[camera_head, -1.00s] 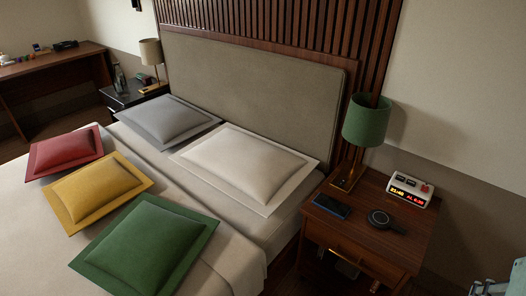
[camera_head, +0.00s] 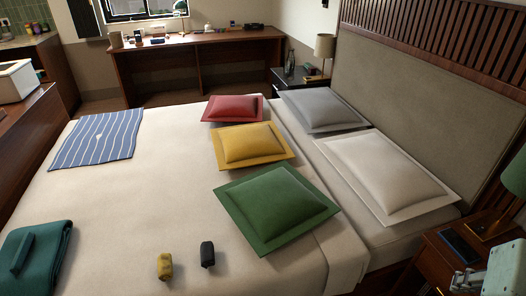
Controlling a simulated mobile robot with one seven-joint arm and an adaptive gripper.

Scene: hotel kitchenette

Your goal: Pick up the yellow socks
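A small yellow roll with dark patches, which looks like the yellow socks (camera_head: 165,266), lies on the near part of the bed. A similar black roll (camera_head: 207,254) lies just to its right, apart from it. Part of my arm or gripper (camera_head: 496,272) shows at the lower right edge, far to the right of the socks and beside the bed.
The bed (camera_head: 130,205) carries green (camera_head: 275,205), yellow (camera_head: 250,145) and red (camera_head: 233,107) cushions, a striped cloth (camera_head: 97,137) and a folded teal cloth (camera_head: 35,258). A nightstand (camera_head: 440,255) stands at the right. A desk (camera_head: 195,55) stands at the back.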

